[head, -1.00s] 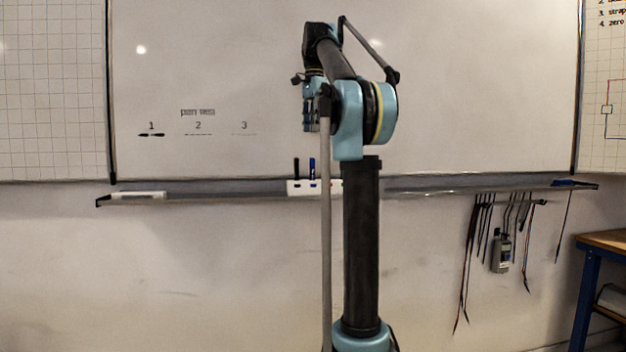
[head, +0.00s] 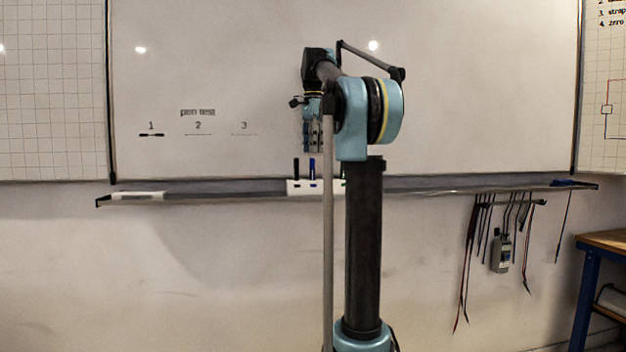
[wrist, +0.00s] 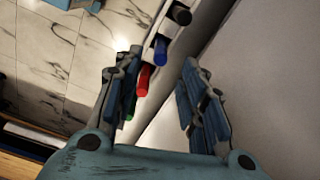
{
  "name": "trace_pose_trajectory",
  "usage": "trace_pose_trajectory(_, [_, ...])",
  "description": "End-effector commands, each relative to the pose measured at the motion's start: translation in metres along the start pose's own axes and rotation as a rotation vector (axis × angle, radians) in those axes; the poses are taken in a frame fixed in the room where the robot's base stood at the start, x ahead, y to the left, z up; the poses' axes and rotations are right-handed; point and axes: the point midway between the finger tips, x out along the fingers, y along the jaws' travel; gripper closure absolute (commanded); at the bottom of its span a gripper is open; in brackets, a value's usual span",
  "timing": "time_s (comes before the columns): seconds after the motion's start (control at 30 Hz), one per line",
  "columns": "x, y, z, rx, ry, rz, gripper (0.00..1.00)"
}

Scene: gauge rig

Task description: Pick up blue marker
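The blue marker (head: 312,168) stands upright in a white holder (head: 300,187) on the whiteboard ledge. In the wrist view the blue marker (wrist: 160,50) shows from its capped end, between the lines of my two fingers and beyond their tips. My gripper (head: 313,150) is above the holder in the head view. The wrist view shows my gripper (wrist: 163,65) open, with a wide gap and nothing held. A black marker (head: 296,168) stands to the left of the blue one. A red marker (wrist: 144,80) and a partly hidden green marker (wrist: 131,108) are near the left finger.
The whiteboard ledge (head: 450,187) runs along the wall, with a white eraser-like block (head: 138,196) at its left end. The whiteboard (head: 480,80) stands close behind. Cables and a meter (head: 501,252) hang at right. A workbench (head: 604,241) is at far right.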

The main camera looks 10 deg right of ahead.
Motion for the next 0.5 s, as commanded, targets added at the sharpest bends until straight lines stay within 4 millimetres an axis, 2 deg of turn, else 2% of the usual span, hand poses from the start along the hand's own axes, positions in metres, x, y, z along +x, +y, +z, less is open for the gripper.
trace_pose_trajectory(0.2, [0.026,0.000,0.000,0.000,0.000,0.000,0.62])
trace_pose_trajectory(0.37, [0.033,0.000,0.001,0.000,0.000,0.000,0.62])
trace_pose_trajectory(0.5, [0.046,-0.001,0.002,-0.001,0.000,0.000,0.62])
